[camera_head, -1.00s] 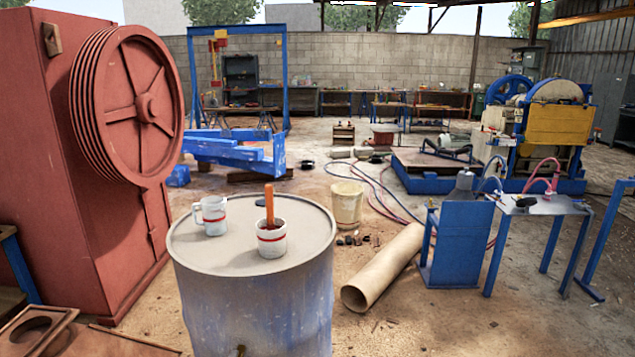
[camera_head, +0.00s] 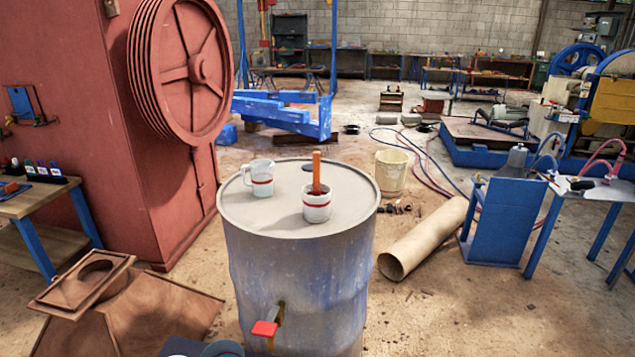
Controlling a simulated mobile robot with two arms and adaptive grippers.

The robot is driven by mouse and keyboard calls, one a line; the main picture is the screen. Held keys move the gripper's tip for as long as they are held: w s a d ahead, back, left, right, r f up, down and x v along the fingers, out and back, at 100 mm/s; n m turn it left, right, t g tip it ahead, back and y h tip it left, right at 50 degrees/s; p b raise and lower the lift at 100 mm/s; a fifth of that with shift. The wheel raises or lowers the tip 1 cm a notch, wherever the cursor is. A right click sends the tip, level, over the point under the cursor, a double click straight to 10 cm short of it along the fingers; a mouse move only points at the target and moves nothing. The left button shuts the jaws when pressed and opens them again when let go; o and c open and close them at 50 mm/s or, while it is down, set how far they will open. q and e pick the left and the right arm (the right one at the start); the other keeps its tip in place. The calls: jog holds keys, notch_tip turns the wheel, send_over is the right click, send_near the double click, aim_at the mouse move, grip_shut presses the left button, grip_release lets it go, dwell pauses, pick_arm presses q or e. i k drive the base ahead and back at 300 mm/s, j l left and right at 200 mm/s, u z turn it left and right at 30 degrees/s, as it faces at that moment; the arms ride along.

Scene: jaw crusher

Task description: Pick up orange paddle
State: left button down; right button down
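The orange paddle (camera_head: 316,172) stands upright in a white cup with a red band (camera_head: 317,207). Its lower end is hidden inside the cup. The cup is on the top of a blue-grey metal drum (camera_head: 272,222), right of the top's middle. A second white mug with a red band (camera_head: 260,178) stands to its left, apart from it. Neither of my grippers shows in the head view.
The red jaw crusher (camera_head: 80,130) with its flywheel stands left of the drum. A red-handled tap (camera_head: 265,328) juts from the drum's front. A brown hopper (camera_head: 150,320) lies front left. A cardboard tube (camera_head: 425,240) and blue bench are at right.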

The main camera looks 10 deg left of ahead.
aim_at(316, 156)
jog(key=k+j+u, duration=0.1)
jog(key=u, duration=0.85)
jog(key=i+j+z, duration=0.15)
jog(key=i+z, duration=0.15)
jog(key=i+j+z, duration=0.3)
jog(key=i, duration=0.2)
